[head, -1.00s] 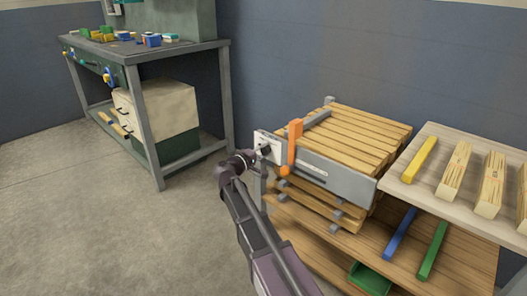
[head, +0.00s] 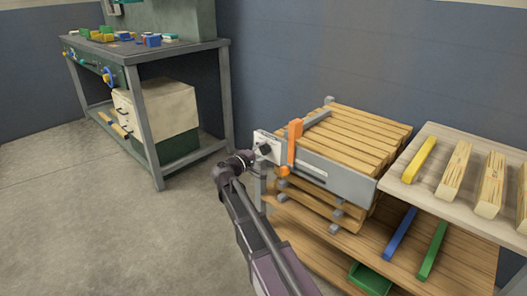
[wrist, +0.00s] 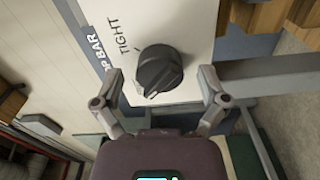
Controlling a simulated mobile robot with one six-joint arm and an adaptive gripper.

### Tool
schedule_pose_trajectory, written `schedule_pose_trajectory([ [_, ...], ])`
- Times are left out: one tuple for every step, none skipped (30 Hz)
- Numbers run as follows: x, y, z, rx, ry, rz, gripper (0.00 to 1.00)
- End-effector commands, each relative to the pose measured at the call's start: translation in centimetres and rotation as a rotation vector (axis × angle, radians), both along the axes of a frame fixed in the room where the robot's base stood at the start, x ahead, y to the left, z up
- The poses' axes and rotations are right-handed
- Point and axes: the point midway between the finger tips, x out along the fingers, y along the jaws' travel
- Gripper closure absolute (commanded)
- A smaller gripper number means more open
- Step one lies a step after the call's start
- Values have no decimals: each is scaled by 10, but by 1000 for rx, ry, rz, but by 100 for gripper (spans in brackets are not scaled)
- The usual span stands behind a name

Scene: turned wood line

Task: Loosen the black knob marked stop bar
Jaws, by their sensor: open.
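The black knob (wrist: 160,70) sits on a white plate (wrist: 190,22) in the wrist view. The word TIGHT is printed beside it, and part of a label ending in "P BAR" shows at the plate's edge. My gripper (wrist: 160,78) is open, with one finger on each side of the knob and a visible gap to both. The fingers appear empty. In the head view my gripper (head: 254,156) is at the white plate on the left end of the slatted wooden stack, and the knob is small and dark there.
An orange upright bar (head: 295,143) stands just right of the plate, by a grey rail (head: 335,176). A wooden shelf (head: 460,138) with yellow and wood bars is at the right. A workbench (head: 150,52) stands at the back left. Open floor lies left.

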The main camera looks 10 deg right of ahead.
Motion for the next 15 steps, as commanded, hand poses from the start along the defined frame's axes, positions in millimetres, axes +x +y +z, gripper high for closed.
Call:
schedule_pose_trajectory([
  [-2,3,0,0,0,1,7],
  [-4,5,0,0,0,1,7],
  [-6,8,0,0,0,1,7],
  [-8,10,0,0,0,1,7],
  [-10,13,0,0,0,1,7],
  [-13,17,0,0,0,1,7],
  [-16,20,0,0,0,2,7],
  [-18,24,0,0,0,2,7],
  [-21,28,0,0,0,2,7],
  [-24,32,0,0,0,2,7],
  [-27,36,0,0,0,2,7],
  [-31,41,0,0,0,3,7],
  [-33,45,0,0,0,3,7],
  [-36,49,0,0,0,2,7],
  [-40,54,0,0,0,2,7],
])
